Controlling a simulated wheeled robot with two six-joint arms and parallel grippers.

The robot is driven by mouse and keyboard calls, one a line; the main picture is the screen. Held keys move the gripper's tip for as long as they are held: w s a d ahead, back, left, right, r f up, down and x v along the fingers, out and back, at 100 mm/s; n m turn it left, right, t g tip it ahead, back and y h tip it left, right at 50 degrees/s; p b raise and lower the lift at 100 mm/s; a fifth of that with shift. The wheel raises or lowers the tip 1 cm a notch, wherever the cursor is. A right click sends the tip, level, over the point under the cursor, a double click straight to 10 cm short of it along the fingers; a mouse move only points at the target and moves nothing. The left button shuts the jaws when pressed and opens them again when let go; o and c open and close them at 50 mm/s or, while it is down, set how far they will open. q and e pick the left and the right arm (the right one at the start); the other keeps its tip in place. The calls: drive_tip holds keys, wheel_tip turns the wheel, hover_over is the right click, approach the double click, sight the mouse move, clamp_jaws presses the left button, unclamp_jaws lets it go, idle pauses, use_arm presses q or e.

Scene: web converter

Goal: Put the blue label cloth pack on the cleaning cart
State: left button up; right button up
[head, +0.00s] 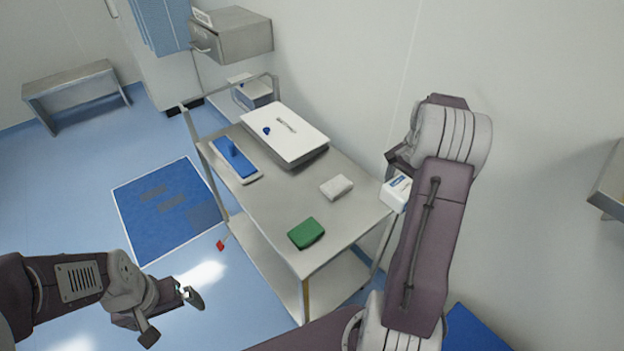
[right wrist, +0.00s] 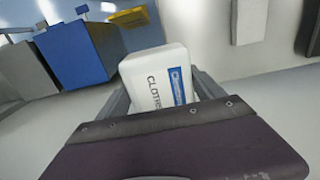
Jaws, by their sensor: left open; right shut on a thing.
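The cloth pack (right wrist: 158,80) is a white packet with a blue label and the printed letters "CLOTH". It also shows in the head view (head: 397,193), at the right edge of the cart. My right gripper (right wrist: 165,95) is shut on it and holds it beside the cart's right end; the fingers are partly hidden by my arm in the head view. The cleaning cart (head: 262,205) is a steel trolley with a top shelf, a lower shelf and a rail handle. My left gripper (head: 190,296) is open and empty at the lower left, over the floor, apart from the cart.
On the cart top stand a white lidded box (head: 285,133), a blue-padded mop head (head: 235,158), a white folded cloth (head: 337,187) and a green sponge (head: 306,233). Bare top lies between them. A wall runs behind the cart. A blue mat (head: 165,205) and a bench (head: 75,85) are at left.

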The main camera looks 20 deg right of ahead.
drive_tip(key=w+a+f, duration=0.2)
drive_tip(key=a, duration=0.1)
drive_tip(key=w+a+f, duration=0.2)
drive_tip(key=w+a, duration=0.1)
drive_tip(key=w+a+f, duration=0.2)
drive_tip(key=a+f, duration=0.1)
drive_tip(key=shift+w+p, duration=0.3)
drive_tip(key=shift+w, duration=0.1)
drive_tip(key=shift+d+f, duration=0.1)
drive_tip(key=shift+f, duration=1.95)
drive_tip(key=shift+f, duration=0.15)
drive_tip(key=o, duration=1.9)
wheel_tip(320, 180, up, 12)
drive_tip(key=s+a+n, duration=0.5)
drive_tip(key=a, duration=0.1)
drive_tip(key=s+a+f+n, duration=0.1)
drive_tip(key=s+a+n, duration=0.3)
drive_tip(key=s+a, duration=0.2)
drive_tip(key=s+a+n+t, duration=0.1)
drive_tip(key=s+a+n, duration=0.4)
drive_tip(key=s+a, duration=0.1)
drive_tip(key=shift+s+a+f+n, duration=0.1)
drive_tip(key=shift+a+f+n, duration=0.15)
drive_tip(key=shift+a, duration=0.35)
